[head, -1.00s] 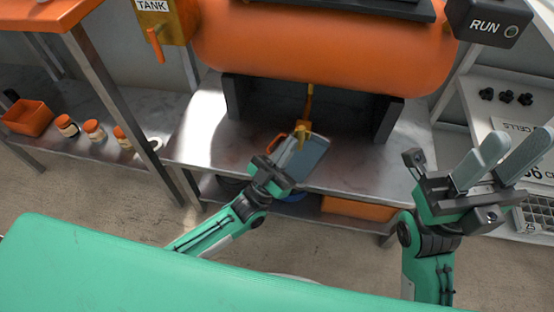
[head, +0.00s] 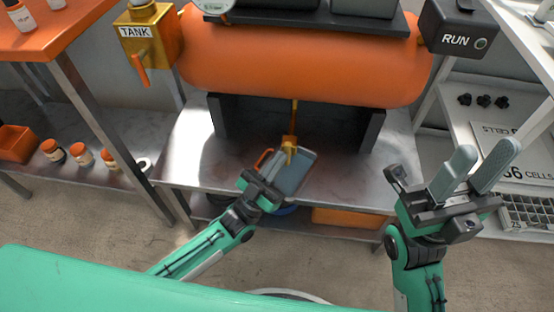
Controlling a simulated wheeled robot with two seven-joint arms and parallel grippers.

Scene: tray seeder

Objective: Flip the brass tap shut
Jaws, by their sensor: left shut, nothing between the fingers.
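The brass tap (head: 290,147) hangs below the orange tank (head: 300,62) at the middle of the head view. A small orange piece, which looks like its lever, (head: 263,158) shows just left of it. My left gripper (head: 300,165) is shut and empty, its grey fingers close below the tap. I cannot tell whether they touch it, and the fingers and gripper body hide part of the lever. My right gripper (head: 492,163) is open and empty, its fingers apart, at the right, well away from the tap.
A brass box marked TANK (head: 150,40) with an orange lever stands left of the tank. A RUN button box (head: 458,32) is at its right. Dark supports flank the tap above the steel bench (head: 190,150). Shelves with jars and a seed tray (head: 525,212) stand at the sides.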

